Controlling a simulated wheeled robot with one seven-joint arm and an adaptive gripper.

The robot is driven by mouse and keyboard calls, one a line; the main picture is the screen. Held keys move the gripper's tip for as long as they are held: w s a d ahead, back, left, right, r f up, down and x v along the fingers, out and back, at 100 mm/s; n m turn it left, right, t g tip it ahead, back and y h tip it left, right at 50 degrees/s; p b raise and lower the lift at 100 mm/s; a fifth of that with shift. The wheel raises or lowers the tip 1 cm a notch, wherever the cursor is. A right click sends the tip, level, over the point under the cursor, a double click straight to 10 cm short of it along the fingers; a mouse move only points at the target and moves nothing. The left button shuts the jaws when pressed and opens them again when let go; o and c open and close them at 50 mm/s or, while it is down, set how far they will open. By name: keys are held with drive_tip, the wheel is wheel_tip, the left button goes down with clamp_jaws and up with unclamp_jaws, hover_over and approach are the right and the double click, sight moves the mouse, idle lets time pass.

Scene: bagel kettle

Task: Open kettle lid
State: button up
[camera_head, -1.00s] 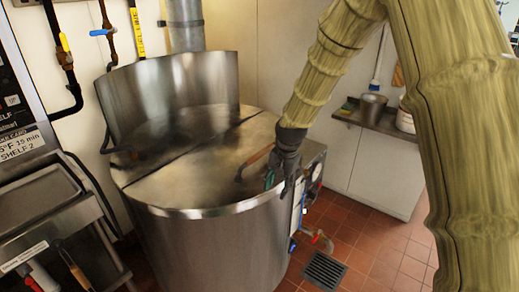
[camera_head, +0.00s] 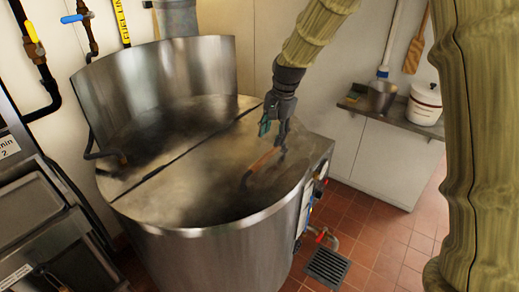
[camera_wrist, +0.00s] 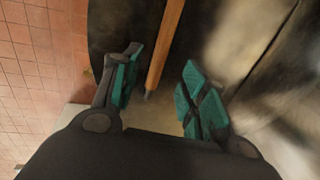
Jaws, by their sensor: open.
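The kettle (camera_head: 210,255) is a large round steel vessel left of centre in the head view. Its lid (camera_head: 205,175) lies flat over the near part of the top, with a seam across the middle. A bar handle with an orange-brown grip (camera_head: 265,160) stands on the lid's right side. My gripper (camera_head: 274,136) is open and points down just above and behind this handle. In the wrist view the handle grip (camera_wrist: 166,45) runs between the two teal-padded fingers (camera_wrist: 156,90), with gaps on both sides. Contact cannot be made out.
A curved steel guard (camera_head: 165,75) rises at the kettle's back. A second handle (camera_head: 105,155) is at the left. A valve and control box (camera_head: 308,200) sit on the right side. A shelf (camera_head: 390,120) holds a pot and a white bucket. Red tiled floor lies open at right.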

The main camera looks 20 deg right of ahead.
sight(265, 157)
drive_tip(key=f, duration=0.2)
drive_tip(key=a+f+p, duration=0.1)
drive_tip(key=f, duration=0.1)
drive_tip(key=w+f+p, duration=0.1)
drive_tip(key=f, duration=0.1)
drive_tip(key=shift+a+f, duration=0.25)
drive_tip(key=shift+f, duration=0.4)
drive_tip(key=shift+w+a+f+p, duration=0.15)
drive_tip(key=shift+f+p, duration=0.25)
drive_tip(key=shift+f, duration=0.9)
clamp_jaws()
